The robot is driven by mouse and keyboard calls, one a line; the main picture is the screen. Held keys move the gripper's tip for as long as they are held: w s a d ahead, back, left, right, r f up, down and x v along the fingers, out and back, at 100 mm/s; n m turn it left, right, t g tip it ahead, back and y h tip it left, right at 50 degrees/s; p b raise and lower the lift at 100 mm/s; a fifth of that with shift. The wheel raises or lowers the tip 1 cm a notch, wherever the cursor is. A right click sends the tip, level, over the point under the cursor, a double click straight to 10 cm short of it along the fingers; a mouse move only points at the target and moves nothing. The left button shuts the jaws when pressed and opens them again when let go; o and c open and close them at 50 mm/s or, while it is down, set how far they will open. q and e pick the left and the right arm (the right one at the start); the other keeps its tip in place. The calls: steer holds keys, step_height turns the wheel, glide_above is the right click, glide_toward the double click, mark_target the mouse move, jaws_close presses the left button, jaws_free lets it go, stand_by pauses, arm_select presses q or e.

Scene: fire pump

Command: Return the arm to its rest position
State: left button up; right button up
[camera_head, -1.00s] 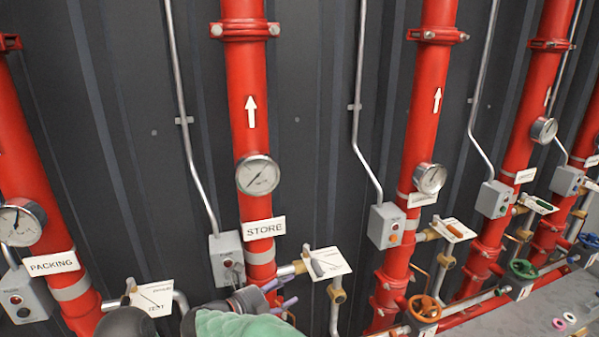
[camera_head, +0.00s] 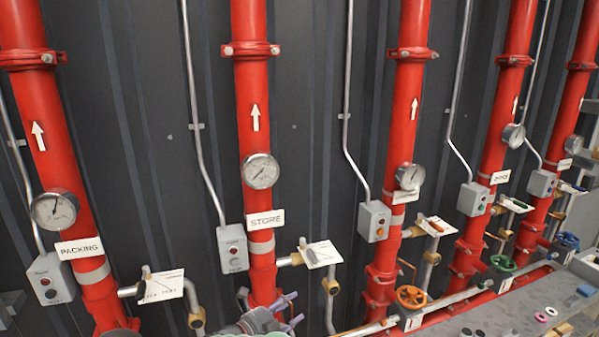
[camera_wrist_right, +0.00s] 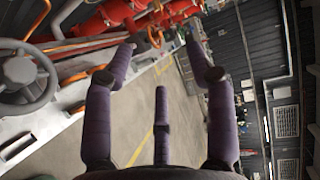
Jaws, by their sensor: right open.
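My right gripper (camera_head: 285,312) shows at the bottom of the head view, in front of the foot of the STORE pipe (camera_head: 256,180). In the right wrist view my right gripper (camera_wrist_right: 163,75) has its purple fingers spread apart, with nothing between them. Beyond the fingers lie the floor (camera_wrist_right: 190,95) and red pipework (camera_wrist_right: 110,18). Most of my right arm is below the head view. My left gripper is not in view.
Red pipes with gauges (camera_head: 260,171), grey switch boxes (camera_head: 232,248) and test valves (camera_head: 322,254) line the dark wall. Orange (camera_head: 411,297), green (camera_head: 503,263) and blue handwheels (camera_head: 568,240) stand at right. A grey handwheel (camera_wrist_right: 28,80) lies left of the fingers in the wrist view.

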steer(key=w+d+f+n+y+b, duration=0.1)
steer(key=d+f+n+y, duration=0.15)
steer(key=f, duration=0.35)
steer(key=w+d+f+n+t+y, duration=0.1)
steer(key=d+f+n, duration=0.2)
steer(key=f+n, duration=0.15)
steer(key=w+d+f+n+y+b, duration=0.1)
steer(key=w+d+f+n+y, duration=0.15)
steer(key=f, duration=0.35)
steer(key=s+d+f+n+g+y+b, duration=0.1)
steer(key=s+d+f+n+y, duration=0.2)
steer(key=f, duration=0.4)
steer(key=s+f+n+g+y+b, duration=0.1)
steer(key=s+f+n+g, duration=0.15)
steer(key=s+f, duration=0.35)
steer(key=s+d+f+n+g+y+b, duration=0.1)
steer(key=s+f+n+g, duration=0.3)
steer(key=s, duration=1.1)
steer(key=s+f+n+g+y+b, duration=0.1)
steer(key=s+f+n+g+y, duration=0.3)
steer(key=s+f, duration=0.5)
steer(key=s+n, duration=0.1)
steer(key=s, duration=0.5)
steer(key=shift+d+g, duration=0.35)
steer(key=shift+d, duration=0.05)
